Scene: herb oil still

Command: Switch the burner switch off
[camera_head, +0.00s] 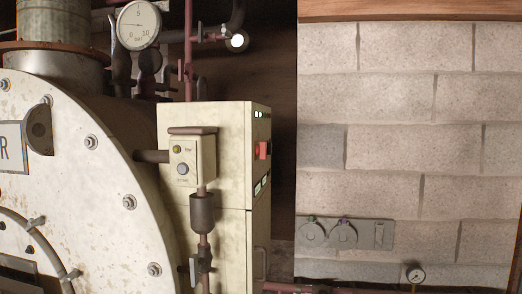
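My gripper is not in view. A cream burner cabinet (230,140) stands in the middle of the view, beside a large round cream vessel (80,190). A red switch-like part (263,150) shows on the cabinet's narrow right side, seen at a steep angle. A small box (192,160) on the front carries a yellow-green lamp or button (177,149) and a grey-blue round button (183,168). Its lettering is too small to read. I cannot tell which of these is the burner switch, or its position.
Small green lights (261,114) glow on the cabinet's side. A pressure gauge (139,25) and pipes stand above. A dark gap lies right of the cabinet.

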